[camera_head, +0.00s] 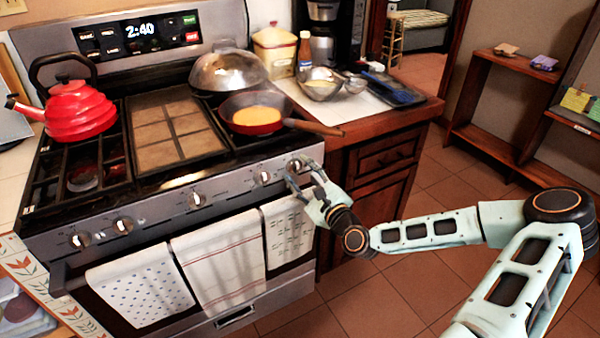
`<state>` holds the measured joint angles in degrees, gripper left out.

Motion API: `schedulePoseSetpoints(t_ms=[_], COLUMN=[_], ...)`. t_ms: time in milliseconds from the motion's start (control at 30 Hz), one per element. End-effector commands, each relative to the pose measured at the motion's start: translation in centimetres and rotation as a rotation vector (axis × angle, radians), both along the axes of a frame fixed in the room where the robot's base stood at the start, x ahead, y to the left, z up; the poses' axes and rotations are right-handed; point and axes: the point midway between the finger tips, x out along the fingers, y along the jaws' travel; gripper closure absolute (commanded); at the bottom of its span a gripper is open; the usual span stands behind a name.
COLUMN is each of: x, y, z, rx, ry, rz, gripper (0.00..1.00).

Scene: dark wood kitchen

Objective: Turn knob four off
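The stove's front panel (160,207) carries a row of several knobs. Counting from the left, knob four (262,177) is the second from the right end. The rightmost knob (295,165) sits beside it. My gripper (295,174) is at the right end of the panel, right of knob four and at the rightmost knob. Its fingers look spread apart, with nothing seen held between them. Whether a finger touches the rightmost knob cannot be told. Knob four is not covered by the gripper.
A pan (240,106) with yellow food sits on the right burner, its handle reaching over the counter (400,117). A red kettle (80,112) stands at left. Towels (218,262) hang on the oven handle below the knobs. The tiled floor (350,300) in front is clear.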

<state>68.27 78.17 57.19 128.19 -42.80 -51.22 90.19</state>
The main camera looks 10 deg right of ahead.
Motion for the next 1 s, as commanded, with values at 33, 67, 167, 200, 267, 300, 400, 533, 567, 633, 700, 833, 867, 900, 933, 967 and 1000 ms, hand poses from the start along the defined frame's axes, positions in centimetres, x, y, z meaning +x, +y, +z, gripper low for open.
schedulePoseSetpoints(t_ms=[33, 67, 167, 200, 267, 300, 400, 533, 567, 633, 700, 833, 867, 900, 933, 967, 1000], x=[0.0, 0.0, 0.0, 0.0, 0.0, 0.0, -0.6, -2.2, -2.7, -4.0, -5.3, -7.6, -8.1, -8.7, -9.1, -9.4, -9.9], y=[0.0, 0.0, 0.0, 0.0, -0.1, -0.1, -0.3, -0.9, -1.1, -1.5, -2.0, -2.7, -2.9, -3.0, -3.1, -3.2, -3.4], z=[0.0, 0.0, 0.0, 0.0, 0.0, 0.0, 0.0, -0.1, -0.1, -0.1, 0.0, 0.0, 0.0, 0.0, 0.0, 0.0, 0.0], rx=[-0.001, -0.001, -0.001, -0.001, -0.002, -0.002, -0.002, -0.001, -0.001, -0.001, 0.000, 0.000, 0.000, 0.000, 0.000, 0.000, 0.000], ry=[0.000, 0.000, -0.001, 0.000, -0.001, -0.001, 0.000, 0.002, 0.001, 0.002, 0.001, 0.001, 0.001, 0.001, 0.000, 0.000, 0.001], rz=[0.000, 0.000, -0.001, -0.001, -0.001, -0.001, -0.002, -0.003, -0.004, -0.005, -0.005, -0.004, -0.005, -0.004, -0.004, -0.004, -0.004], gripper=[0.50, 0.50, 0.50, 0.50, 0.50, 0.50, 0.50, 0.50, 0.50, 0.50, 0.50, 0.50, 0.50, 0.50, 0.50, 0.50, 0.50])
